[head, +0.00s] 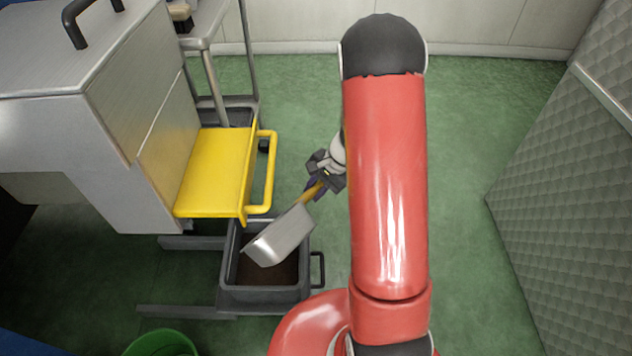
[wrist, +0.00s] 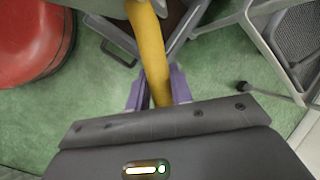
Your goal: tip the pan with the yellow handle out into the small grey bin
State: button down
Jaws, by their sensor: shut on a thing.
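My gripper (head: 318,188) is shut on the yellow handle (head: 308,194) of a grey metal pan (head: 281,236). The pan is held tilted above the small grey bin (head: 265,294), with its low end toward the bin's opening. Its inside is turned away from the head view, so I cannot tell whether anything is in it. Dark brown material shows inside the bin. In the wrist view the yellow handle (wrist: 150,55) runs up from between the purple fingers (wrist: 158,92) of my gripper.
A yellow tray with a rail (head: 215,172) juts from a steel machine (head: 125,105), just behind and left of the bin. A green bucket (head: 160,343) stands at the lower left. A quilted grey panel (head: 575,180) is at right. Green floor is clear behind my arm.

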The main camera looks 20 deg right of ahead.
jog(key=shift+w+a+r+g+h+p, duration=0.2)
jog(key=shift+w+a+g+h+p, duration=0.25)
jog(key=shift+p, duration=0.4)
jog(key=w+a+f+m+g+h, duration=0.2)
jog(key=w+g+h, duration=0.2)
jog(key=g, duration=0.5)
jog(key=shift+w+a+f+b, duration=0.3)
jog(key=shift+w+b, duration=0.1)
jog(key=shift+w, duration=0.25)
jog(key=shift+s+d, duration=0.1)
jog(key=shift+d, duration=0.05)
dwell(1.4)
